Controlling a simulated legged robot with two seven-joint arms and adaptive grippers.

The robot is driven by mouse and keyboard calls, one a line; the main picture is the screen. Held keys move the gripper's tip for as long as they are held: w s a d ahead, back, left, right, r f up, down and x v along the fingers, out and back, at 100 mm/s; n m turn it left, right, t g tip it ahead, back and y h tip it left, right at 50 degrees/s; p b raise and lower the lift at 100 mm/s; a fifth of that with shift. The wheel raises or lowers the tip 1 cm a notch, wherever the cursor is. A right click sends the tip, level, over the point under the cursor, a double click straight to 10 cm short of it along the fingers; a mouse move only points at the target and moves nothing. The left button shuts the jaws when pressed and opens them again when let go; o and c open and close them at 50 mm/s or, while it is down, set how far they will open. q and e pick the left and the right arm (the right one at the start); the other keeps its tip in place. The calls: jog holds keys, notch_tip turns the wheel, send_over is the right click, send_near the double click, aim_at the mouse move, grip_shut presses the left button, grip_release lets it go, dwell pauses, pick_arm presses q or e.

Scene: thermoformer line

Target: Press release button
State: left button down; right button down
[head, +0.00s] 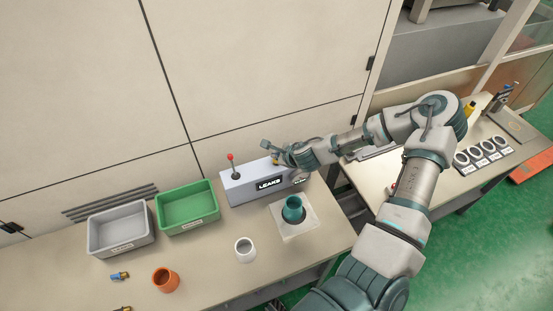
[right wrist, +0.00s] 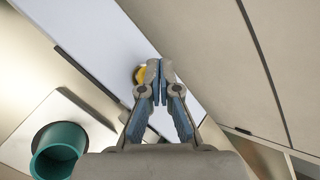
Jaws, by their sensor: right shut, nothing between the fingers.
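A grey control box labelled LEAKS (head: 237,189) stands at the back of the workbench, with a red-tipped lever (head: 231,166) on its left part. A round yellow button (right wrist: 140,74) sits on the box's pale top in the right wrist view, partly hidden by my fingertips. My right gripper (head: 272,150) reaches in from the right over the box's right part. Its fingers are together and empty, and in the right wrist view the fingertips (right wrist: 159,70) appear at the button's edge. I cannot tell whether they touch it. My left gripper is not in view.
A teal cup (head: 293,209) stands on a pale square plate in front of the box. A white cup (head: 245,249), an orange cup (head: 165,280), a green bin (head: 187,207) and a grey bin (head: 120,230) are to the left. A wall panel is close behind.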

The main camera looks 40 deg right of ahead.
jog(key=shift+f+b, duration=0.35)
jog(key=shift+f, duration=0.1)
dwell(0.3)
jog(key=shift+r, duration=0.15)
jog(key=shift+r+p, duration=0.8)
notch_tip(320, 180, up, 5)
jog(key=p, duration=0.4)
jog(key=shift+r, duration=0.1)
dwell(0.8)
